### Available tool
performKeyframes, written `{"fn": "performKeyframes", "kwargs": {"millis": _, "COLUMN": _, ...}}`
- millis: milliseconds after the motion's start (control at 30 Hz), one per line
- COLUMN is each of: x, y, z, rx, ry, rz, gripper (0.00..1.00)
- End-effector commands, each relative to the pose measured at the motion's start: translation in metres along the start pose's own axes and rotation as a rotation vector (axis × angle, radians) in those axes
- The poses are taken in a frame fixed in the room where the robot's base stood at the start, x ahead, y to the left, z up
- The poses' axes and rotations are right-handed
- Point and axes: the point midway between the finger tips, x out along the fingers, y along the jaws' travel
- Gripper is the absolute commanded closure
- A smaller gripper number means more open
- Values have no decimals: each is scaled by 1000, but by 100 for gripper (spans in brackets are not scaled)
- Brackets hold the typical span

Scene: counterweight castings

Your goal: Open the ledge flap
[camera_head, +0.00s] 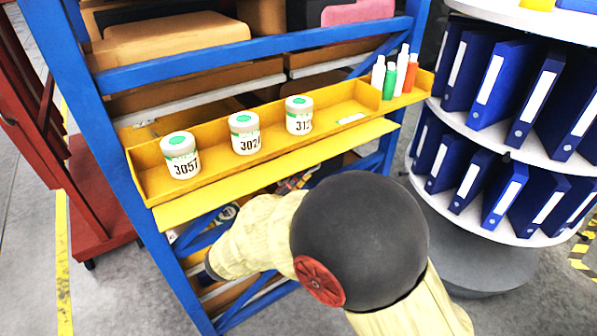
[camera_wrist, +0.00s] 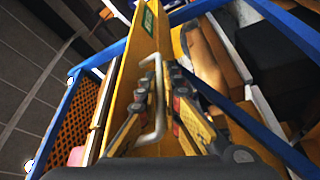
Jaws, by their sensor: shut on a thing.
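The yellow ledge flap (camera_head: 275,174) runs along the lower front of the yellow ledge (camera_head: 215,152) and juts outward as a long strip. In the wrist view, the yellow flap face (camera_wrist: 140,50) carries a grey U-shaped bar handle (camera_wrist: 159,100) and a green label. My gripper (camera_wrist: 158,86) has its fingers on both sides of this handle and is shut on it. In the head view the gripper and handle are hidden below the flap, behind my arm.
Three labelled jars, 3057 (camera_head: 180,156), 302 (camera_head: 244,132) and 312 (camera_head: 299,114), stand on the ledge. Small bottles (camera_head: 389,81) stand at its right end. A blue frame (camera_head: 165,250) surrounds it. A round binder shelf (camera_head: 510,135) stands right, a red cart (camera_head: 95,190) left.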

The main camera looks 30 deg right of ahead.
Motion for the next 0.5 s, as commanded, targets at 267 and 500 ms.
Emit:
{"fn": "performKeyframes", "kwargs": {"millis": 267, "x": 0, "y": 4, "z": 0, "rx": -37, "ry": -1, "rz": -13, "gripper": 100}}
{"fn": "performKeyframes", "kwargs": {"millis": 500, "x": 0, "y": 4, "z": 0, "rx": -36, "ry": -1, "rz": -13, "gripper": 86}}
